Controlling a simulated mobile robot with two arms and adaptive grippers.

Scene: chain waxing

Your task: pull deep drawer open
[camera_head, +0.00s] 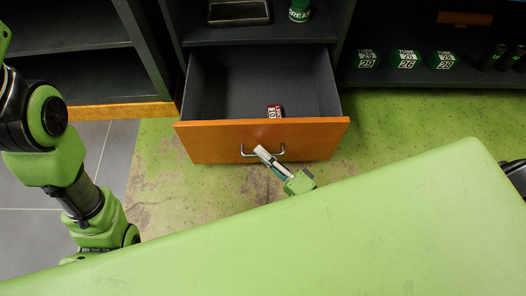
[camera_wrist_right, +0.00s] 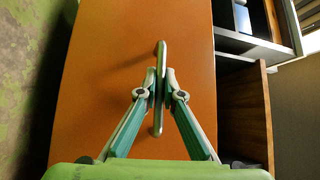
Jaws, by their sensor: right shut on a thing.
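The deep drawer (camera_head: 190,143) has an orange front and a dark grey inside, and it stands well open in the head view. Its front also fills the middle of the right wrist view (camera_wrist_right: 100,70). A metal bar handle (camera_head: 279,153) is fixed to the front; it shows upright in the right wrist view (camera_wrist_right: 160,50). My right gripper (camera_head: 262,152) is shut on the handle, with one finger on each side of it (camera_wrist_right: 160,85). A small red and white box (camera_head: 275,111) lies inside the drawer. My left gripper is not in view.
A large green surface (camera_head: 370,225) covers the lower part of the head view. Dark shelves stand on both sides, with several small boxes (camera_head: 407,60) at the right. A green can (camera_head: 299,10) and a dark tray (camera_head: 238,12) sit above the drawer. Green floor (camera_head: 420,125) is clear at the right.

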